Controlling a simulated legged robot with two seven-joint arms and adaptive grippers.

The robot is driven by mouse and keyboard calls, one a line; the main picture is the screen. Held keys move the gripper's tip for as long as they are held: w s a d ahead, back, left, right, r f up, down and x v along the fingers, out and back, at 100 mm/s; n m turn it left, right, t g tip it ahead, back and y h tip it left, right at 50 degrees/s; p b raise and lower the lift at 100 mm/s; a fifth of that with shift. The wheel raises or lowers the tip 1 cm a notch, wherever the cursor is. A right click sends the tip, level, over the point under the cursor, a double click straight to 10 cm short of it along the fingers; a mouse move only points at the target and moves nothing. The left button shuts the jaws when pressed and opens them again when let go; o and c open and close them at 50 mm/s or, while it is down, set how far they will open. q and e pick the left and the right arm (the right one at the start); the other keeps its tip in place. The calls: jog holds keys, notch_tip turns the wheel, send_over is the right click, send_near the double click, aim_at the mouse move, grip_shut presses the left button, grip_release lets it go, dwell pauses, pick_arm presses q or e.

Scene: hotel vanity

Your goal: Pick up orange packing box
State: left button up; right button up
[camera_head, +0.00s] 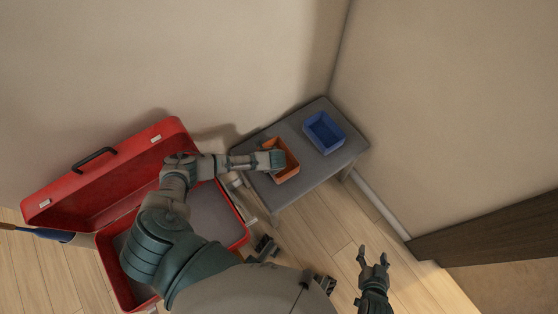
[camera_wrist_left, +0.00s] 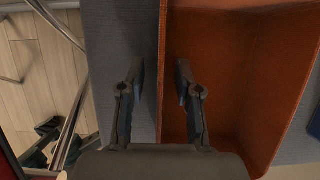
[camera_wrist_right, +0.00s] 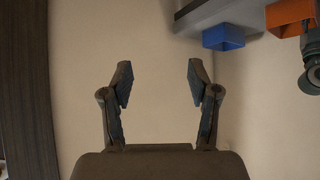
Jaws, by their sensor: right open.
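The orange packing box (camera_head: 292,174) is an open-topped tray on a grey bench (camera_head: 312,177). My left gripper (camera_head: 277,160) is at its near left side in the head view. In the left wrist view the gripper (camera_wrist_left: 160,78) is open, with one finger over the grey bench top and the other over the inside of the orange box (camera_wrist_left: 240,75). The box wall lies between the fingers, with a gap on both sides. My right gripper (camera_head: 372,256) is open and empty, low over the floor. The orange box (camera_wrist_right: 288,16) also shows in the right wrist view.
A blue box (camera_head: 325,133) stands on the bench, right of the orange one; it also shows in the right wrist view (camera_wrist_right: 223,37). An open red suitcase (camera_head: 235,230) lies left of the bench. Walls stand behind and right. Wooden floor (camera_head: 415,287) is clear near my right gripper.

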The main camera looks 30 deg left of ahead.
pick_arm(q)
jog(key=shift+d+r, duration=0.1)
jog(key=c, duration=0.4)
grip_shut()
jog(key=shift+a, duration=0.25)
